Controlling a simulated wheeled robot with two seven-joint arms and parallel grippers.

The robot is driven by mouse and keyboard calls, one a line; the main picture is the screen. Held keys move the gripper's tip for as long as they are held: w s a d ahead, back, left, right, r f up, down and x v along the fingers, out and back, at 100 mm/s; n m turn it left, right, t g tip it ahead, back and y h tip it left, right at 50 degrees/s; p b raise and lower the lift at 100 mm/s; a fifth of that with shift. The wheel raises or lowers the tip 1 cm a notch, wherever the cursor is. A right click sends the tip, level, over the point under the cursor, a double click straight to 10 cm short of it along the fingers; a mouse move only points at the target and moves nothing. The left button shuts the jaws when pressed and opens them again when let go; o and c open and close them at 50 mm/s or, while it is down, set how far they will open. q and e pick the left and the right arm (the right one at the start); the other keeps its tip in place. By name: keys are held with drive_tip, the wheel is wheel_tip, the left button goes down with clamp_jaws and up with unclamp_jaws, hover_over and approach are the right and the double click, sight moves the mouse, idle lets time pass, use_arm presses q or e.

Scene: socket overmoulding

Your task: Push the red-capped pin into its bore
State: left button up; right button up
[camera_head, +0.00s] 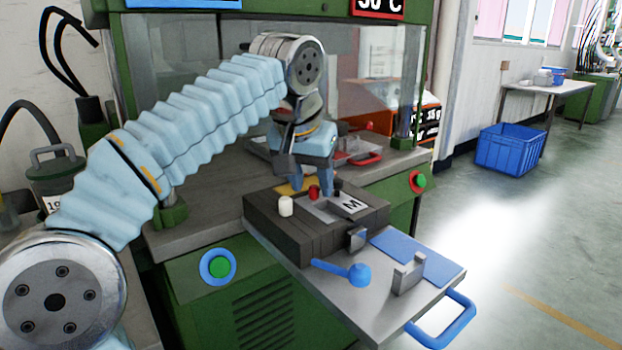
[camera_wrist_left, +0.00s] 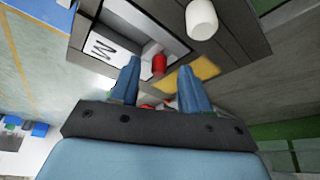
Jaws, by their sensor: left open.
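The red-capped pin (camera_head: 314,192) stands at the dark mould block (camera_head: 280,226), beside the plate marked M (camera_head: 350,205). The pin's red cap (camera_wrist_left: 159,64) also shows in the left wrist view, just beyond and between my fingertips. My left gripper (camera_head: 312,188) is over the block with its blue fingers pointing down; in the left wrist view its fingers (camera_wrist_left: 160,80) are apart, with nothing clearly held. I cannot tell how deep the pin sits, and its bore is hidden. My right gripper does not show.
A white-capped pin (camera_head: 285,206) stands on the block's left part. A yellow patch (camera_wrist_left: 190,74) lies near the fingers. The sliding tray (camera_head: 330,292) carries a blue lever (camera_head: 345,272), a metal bracket (camera_head: 408,274) and a blue pad (camera_head: 425,256). Green press posts stand around.

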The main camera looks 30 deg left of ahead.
use_arm(q)
drive_tip(key=p+v, duration=0.4)
drive_tip(key=v, duration=0.9)
drive_tip(key=shift+s+r, duration=0.15)
drive_tip(key=shift+r, duration=0.2)
